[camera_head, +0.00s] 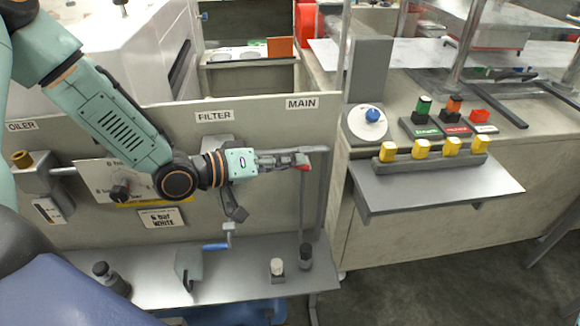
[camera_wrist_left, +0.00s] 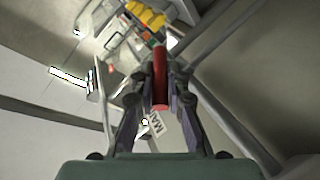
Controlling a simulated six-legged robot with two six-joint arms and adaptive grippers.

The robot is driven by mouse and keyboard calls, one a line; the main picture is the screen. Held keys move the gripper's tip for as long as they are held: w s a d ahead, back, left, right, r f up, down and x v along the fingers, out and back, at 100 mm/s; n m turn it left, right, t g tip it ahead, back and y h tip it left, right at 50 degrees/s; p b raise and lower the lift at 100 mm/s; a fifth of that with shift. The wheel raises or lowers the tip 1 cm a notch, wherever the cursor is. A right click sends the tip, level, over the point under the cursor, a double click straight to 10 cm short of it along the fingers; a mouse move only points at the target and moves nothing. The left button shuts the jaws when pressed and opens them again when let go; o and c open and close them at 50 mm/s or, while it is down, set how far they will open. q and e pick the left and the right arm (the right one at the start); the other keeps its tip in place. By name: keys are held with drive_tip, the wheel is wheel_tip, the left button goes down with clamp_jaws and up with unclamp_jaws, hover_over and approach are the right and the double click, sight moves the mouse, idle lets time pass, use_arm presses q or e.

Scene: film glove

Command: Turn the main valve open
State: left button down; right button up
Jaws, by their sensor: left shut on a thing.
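My left gripper (camera_head: 298,161) reaches in from the left in front of the grey panel, just below the MAIN label (camera_head: 302,104). It is shut on a red valve handle (camera_head: 305,167), of which only a small red end shows past the fingertips. In the left wrist view the red handle (camera_wrist_left: 160,84) stands between the two fingers (camera_wrist_left: 160,88). The valve body behind the gripper is mostly hidden. Part of the MAIN label (camera_wrist_left: 157,122) shows below the handle there. My right gripper is not in view.
The FILTER label (camera_head: 214,116) and a round black knob (camera_head: 120,190) on a gauge plate are left on the panel. To the right, yellow blocks (camera_head: 420,149) line a grey tray.

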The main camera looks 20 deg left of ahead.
use_arm(q)
drive_tip(key=shift+s+a+f+n+t+h+b, duration=0.15)
drive_tip(key=shift+f+n+t+h+b, duration=0.5)
drive_tip(key=shift+b, duration=2.1)
drive_tip(key=shift+s+f+n+t+h+b, duration=0.2)
drive_tip(key=shift+f+t+h+b, duration=0.85)
drive_tip(key=shift+b, duration=1.7)
drive_tip(key=shift+w+r+t, duration=0.1)
drive_tip(key=shift+r+t, duration=0.25)
drive_tip(key=shift+t, duration=0.05)
drive_tip(key=c, duration=1.3)
unclamp_jaws()
drive_tip(key=shift+c, duration=0.2)
drive_tip(key=shift+r, duration=0.1)
drive_tip(key=shift+a, duration=0.1)
wheel_tip(320, 180, up, 9)
drive_tip(key=shift+w+f, duration=0.15)
drive_tip(key=shift+s+r, duration=0.25)
drive_tip(key=shift+r, duration=0.5)
drive_tip(key=shift+w, duration=0.1)
